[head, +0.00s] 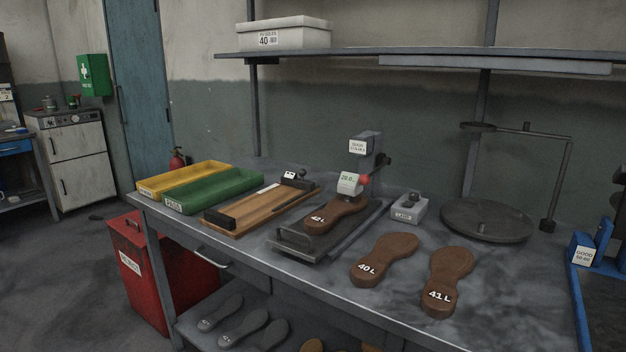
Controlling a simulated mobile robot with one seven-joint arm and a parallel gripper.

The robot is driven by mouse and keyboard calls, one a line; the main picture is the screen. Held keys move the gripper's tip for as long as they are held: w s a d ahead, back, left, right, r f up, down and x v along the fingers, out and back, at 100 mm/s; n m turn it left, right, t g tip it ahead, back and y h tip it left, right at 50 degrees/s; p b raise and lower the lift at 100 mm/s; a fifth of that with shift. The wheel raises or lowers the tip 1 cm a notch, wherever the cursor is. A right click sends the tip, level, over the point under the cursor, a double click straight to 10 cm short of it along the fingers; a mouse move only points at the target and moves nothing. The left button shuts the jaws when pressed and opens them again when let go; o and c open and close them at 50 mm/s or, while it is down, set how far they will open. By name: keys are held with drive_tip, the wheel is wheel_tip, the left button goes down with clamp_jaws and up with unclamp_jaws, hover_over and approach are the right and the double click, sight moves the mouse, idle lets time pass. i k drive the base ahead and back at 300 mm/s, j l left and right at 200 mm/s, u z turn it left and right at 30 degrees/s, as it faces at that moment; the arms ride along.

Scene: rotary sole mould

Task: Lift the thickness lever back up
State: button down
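The thickness gauge (368,148) stands on the bench as a grey post with a small display (349,184) reading about 20.0; the last digits are too small to be sure of. The knob is low, beside the display. A brown sole marked 42 L (336,214) lies under the gauge on a dark plate (312,245). Whether the gauge foot touches the sole is hidden behind the display. My gripper is not in view.
Brown soles marked 40 L (385,259) and 41 L (447,281) lie to the right. A small grey block (408,211) and a round turntable stand (487,222) are behind them. A wooden fixture (245,217), green tray (212,190) and yellow tray (183,179) are left. A shelf (420,58) hangs above.

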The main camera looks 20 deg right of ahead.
sight(363, 179)
drive_tip(key=i+j+z, duration=0.2)
drive_tip(key=z, duration=0.15)
drive_tip(key=i+j+z, duration=0.2)
drive_tip(key=z, duration=0.2)
drive_tip(key=i+j+z, duration=0.15)
drive_tip(key=j+z, duration=0.2)
